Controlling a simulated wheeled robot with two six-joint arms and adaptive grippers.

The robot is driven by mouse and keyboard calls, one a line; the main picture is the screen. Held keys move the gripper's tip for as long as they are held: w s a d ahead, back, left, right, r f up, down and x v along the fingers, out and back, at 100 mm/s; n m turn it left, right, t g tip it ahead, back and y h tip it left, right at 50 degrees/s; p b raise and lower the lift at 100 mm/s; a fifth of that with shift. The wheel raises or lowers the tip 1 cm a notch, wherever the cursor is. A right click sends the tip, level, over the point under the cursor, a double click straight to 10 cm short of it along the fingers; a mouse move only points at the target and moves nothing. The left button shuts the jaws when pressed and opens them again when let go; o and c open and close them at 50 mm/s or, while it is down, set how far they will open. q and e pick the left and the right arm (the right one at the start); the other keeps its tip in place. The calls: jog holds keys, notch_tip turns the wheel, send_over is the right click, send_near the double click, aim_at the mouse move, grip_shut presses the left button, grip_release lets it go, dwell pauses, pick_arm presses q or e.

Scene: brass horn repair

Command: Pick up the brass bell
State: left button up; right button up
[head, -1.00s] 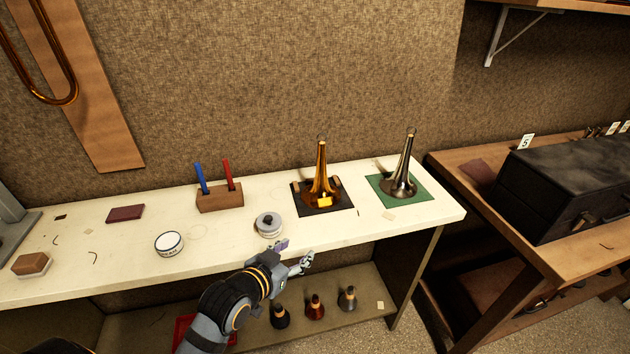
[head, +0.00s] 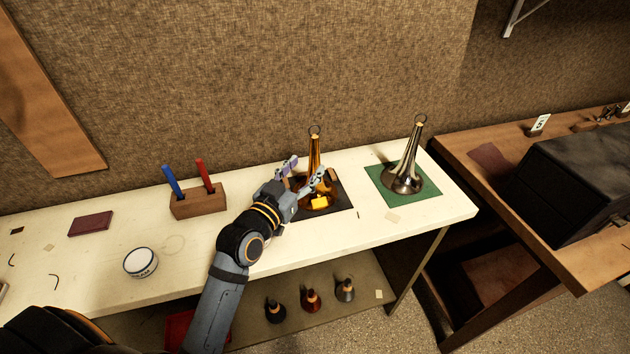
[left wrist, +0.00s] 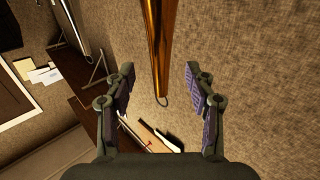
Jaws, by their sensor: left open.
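The brass bell (head: 315,153) stands upright, wide end down, on a black mat (head: 340,207) on the white bench. A small yellow tag (head: 319,202) shows at its base. My left gripper (head: 305,172) is open, with its fingers to either side of the bell's narrow stem and partly hiding it. In the left wrist view the brass stem (left wrist: 161,40) shows between the two open fingers (left wrist: 158,88), apart from both, with a ring at its end. A silver bell (head: 405,165) stands on a green mat (head: 382,185) to the right. My right gripper is not in view.
A wooden block (head: 199,203) with a blue and a red tool stands left of my arm. A round white tin (head: 141,262) sits farther left. A black case (head: 585,185) is on the right table.

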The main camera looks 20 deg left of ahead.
aim_at(312, 160)
pick_arm(q)
jog(key=shift+w, duration=0.35)
jog(key=shift+w+r, duration=0.15)
jog(key=shift+w, duration=0.25)
jog(key=w, duration=0.2)
jog(key=w+d+p, duration=0.1)
jog(key=w, duration=0.1)
jog(key=shift+w+f, duration=0.1)
jog(key=shift+f, duration=0.1)
jog(key=shift+r, duration=0.1)
jog(key=shift+c, duration=0.2)
jog(key=shift+s, duration=0.2)
jog(key=shift+c, duration=1)
jog(key=shift+w, duration=0.1)
jog(key=c, duration=0.7)
grip_shut()
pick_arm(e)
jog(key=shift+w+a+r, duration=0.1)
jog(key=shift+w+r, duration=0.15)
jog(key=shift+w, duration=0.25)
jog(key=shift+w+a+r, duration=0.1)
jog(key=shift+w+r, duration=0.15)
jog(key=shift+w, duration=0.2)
